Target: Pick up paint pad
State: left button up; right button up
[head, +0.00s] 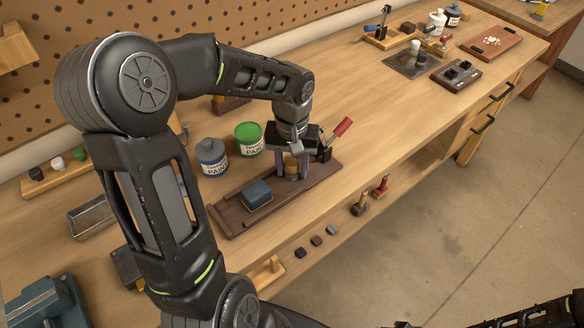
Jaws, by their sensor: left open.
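A dark brown tray (235,218) lies on the wooden workbench. A blue-grey rectangular block (257,194), which looks like the paint pad, rests on its left part. My left gripper (292,172) points down over the tray's middle, right of the blue block and apart from it. Its jaws are open, one finger on each side of a small wooden, knob-like piece (293,168). I cannot tell whether the fingers touch this piece. My own left arm covers part of the bench at left. Only dark parts of my right arm show at the bottom right edge; its gripper is not visible.
A red-handled tool (341,128) stands at the tray's far right end. The bench right of the tray is clear.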

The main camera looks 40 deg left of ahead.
aim_at(292, 163)
pick_arm(q)
grip_shut()
dwell(0.3)
notch_tip(292, 163, up, 10)
jog(key=shift+b, duration=0.4)
dwell(1.0)
